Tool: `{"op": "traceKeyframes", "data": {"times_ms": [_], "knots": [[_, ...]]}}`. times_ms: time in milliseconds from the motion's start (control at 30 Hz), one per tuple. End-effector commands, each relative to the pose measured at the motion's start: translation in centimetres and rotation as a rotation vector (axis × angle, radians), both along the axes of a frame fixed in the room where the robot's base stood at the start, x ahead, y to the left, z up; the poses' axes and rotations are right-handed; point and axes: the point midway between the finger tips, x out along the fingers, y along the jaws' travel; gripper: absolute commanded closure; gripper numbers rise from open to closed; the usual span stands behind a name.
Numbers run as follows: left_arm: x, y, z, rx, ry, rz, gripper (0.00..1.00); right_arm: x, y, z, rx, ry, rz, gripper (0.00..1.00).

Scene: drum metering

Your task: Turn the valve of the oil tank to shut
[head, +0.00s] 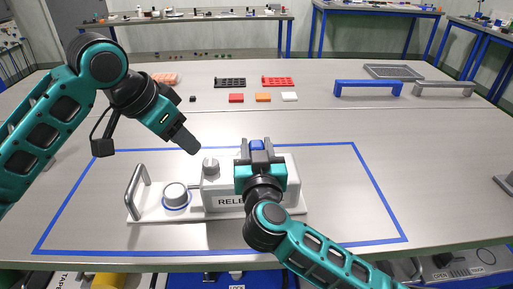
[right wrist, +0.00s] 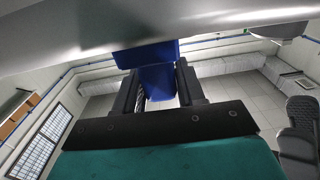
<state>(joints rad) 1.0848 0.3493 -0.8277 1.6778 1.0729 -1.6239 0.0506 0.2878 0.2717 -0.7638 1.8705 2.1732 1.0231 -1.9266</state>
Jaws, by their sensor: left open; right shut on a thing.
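The oil tank appears as a white box unit (head: 222,195) lettered "RELE…", on a pale base plate inside a blue tape outline. My right gripper (head: 258,146) is over its right part, shut on a blue handle (right wrist: 157,80), which looks like the valve's. The handle's top also shows in the head view (head: 256,145). My right gripper and arm hide the lettering's end and part of the unit. A silver knob (head: 210,167) stands on the box's left end. My left gripper (head: 188,143) is open and empty, above and left of the box.
A round dial with a blue ring (head: 176,195) and an upright grey handle (head: 138,190) sit on the plate's left part. Red, orange and white blocks (head: 263,97), black and red racks and a blue bar handle (head: 368,87) lie farther back. The table between is clear.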

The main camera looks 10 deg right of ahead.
Motion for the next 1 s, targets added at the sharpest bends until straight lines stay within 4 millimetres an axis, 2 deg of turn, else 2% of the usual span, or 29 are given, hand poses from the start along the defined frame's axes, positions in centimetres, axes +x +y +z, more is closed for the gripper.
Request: {"op": "traceKeyframes", "data": {"times_ms": [33, 233, 1000], "knots": [[0.0, 0.0, 0.0, 0.0, 0.0, 0.0, 0.57, -0.01, 0.0, -0.02, 0.0, 0.0, 0.0, 0.8], [0.0, 0.0, 0.0, 0.0, 0.0, 0.0, 0.57, -0.02, 0.0, -0.03, 0.0, 0.0, 0.0, 0.99], [0.0, 0.0, 0.0, 0.0, 0.0, 0.0, 0.57, -0.03, 0.01, -0.07, -0.001, 0.001, 0.0, 1.0]]}}
